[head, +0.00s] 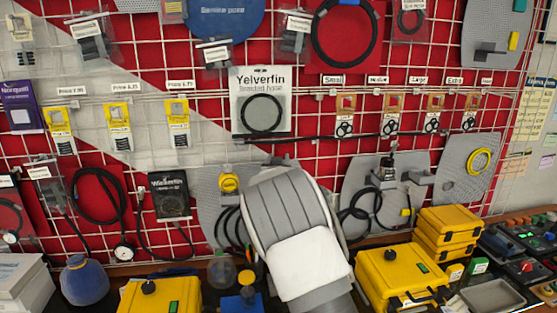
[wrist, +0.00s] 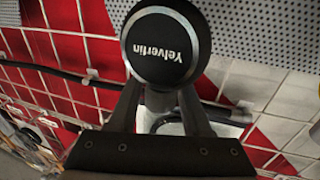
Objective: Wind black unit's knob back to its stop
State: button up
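The black unit's knob (wrist: 166,47) is round and black with a silvery rim. Its face fills the upper middle of the wrist view, with "Yelverfin" upside down. The rest of the unit is not clearly visible. My gripper (wrist: 160,97) is just below the knob in that picture, with its two dark fingers apart and slanting inward. A pale, metallic part shows between them. The fingertips are hidden at the knob's lower edge, so I cannot tell whether they touch it. In the head view my pale arm hides the gripper and the knob.
Yellow cases with black knobs stand left (head: 160,297) and right (head: 400,276) of my arm. A blue unit (head: 240,301) is close beside it. A blue round vessel (head: 84,280) stands farther left. Behind is a wire grid with hanging hoses and grey perforated panels (head: 212,205).

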grip_shut()
jog(key=shift+f+y+b, duration=0.25)
jog(key=shift+y+b, duration=0.05)
jog(key=shift+b, duration=0.9)
jog(key=shift+a+r+n+y+b, duration=0.15)
jog(key=shift+n+y+b, duration=0.35)
jog(key=shift+b, duration=0.5)
jog(key=shift+r, duration=0.1)
jog(key=shift+o, duration=1.8)
grip_release()
jog(key=shift+s, duration=0.1)
